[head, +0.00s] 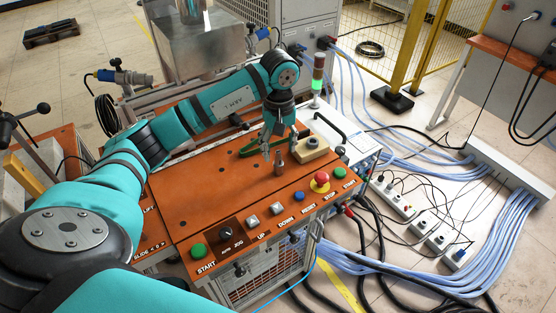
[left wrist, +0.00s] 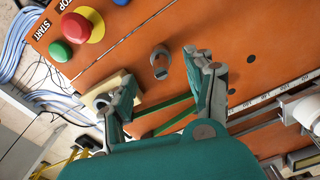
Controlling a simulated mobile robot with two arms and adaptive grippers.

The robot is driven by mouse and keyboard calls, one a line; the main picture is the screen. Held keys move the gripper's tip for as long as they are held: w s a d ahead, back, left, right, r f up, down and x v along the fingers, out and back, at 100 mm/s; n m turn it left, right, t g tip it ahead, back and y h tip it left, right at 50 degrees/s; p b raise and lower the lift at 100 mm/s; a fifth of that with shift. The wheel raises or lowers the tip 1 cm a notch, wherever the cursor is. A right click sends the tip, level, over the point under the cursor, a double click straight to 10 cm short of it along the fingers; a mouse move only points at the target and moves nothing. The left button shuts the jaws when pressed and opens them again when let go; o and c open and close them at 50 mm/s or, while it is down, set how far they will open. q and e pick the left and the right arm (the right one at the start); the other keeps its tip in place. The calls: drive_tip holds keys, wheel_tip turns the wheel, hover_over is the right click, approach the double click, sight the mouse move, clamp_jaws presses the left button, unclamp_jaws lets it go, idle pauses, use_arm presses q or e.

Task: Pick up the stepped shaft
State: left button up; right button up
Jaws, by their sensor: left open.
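The stepped shaft (head: 280,163), a small grey-brown metal piece, stands upright on the orange panel (head: 220,205). It also shows in the left wrist view (left wrist: 160,64), beyond the fingertips and between their lines. My left gripper (head: 279,147) is open and points down just behind and above the shaft. In the left wrist view its two fingers (left wrist: 163,80) are spread wide with nothing between them. I see no contact with the shaft. My right gripper is in neither view.
A tan block with a round metal part (head: 312,148) lies close right of the shaft. Buttons and a red emergency stop (head: 320,182) line the front edge. The panel's left middle is clear.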

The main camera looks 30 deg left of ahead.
sight(278, 156)
use_arm(q)
drive_tip(key=shift+s+d+f+p, duration=0.1)
drive_tip(key=shift+f+p, duration=0.25)
drive_tip(key=shift+f, duration=0.45)
wheel_tip(278, 156, down, 2)
drive_tip(key=shift+s+f+p, duration=0.1)
drive_tip(key=shift+f+p, duration=0.1)
drive_tip(key=shift+p, duration=0.6)
wheel_tip(278, 156, down, 2)
drive_tip(key=shift+f, duration=0.2)
drive_tip(key=shift+c, duration=0.8)
drive_tip(key=c, duration=0.7)
clamp_jaws()
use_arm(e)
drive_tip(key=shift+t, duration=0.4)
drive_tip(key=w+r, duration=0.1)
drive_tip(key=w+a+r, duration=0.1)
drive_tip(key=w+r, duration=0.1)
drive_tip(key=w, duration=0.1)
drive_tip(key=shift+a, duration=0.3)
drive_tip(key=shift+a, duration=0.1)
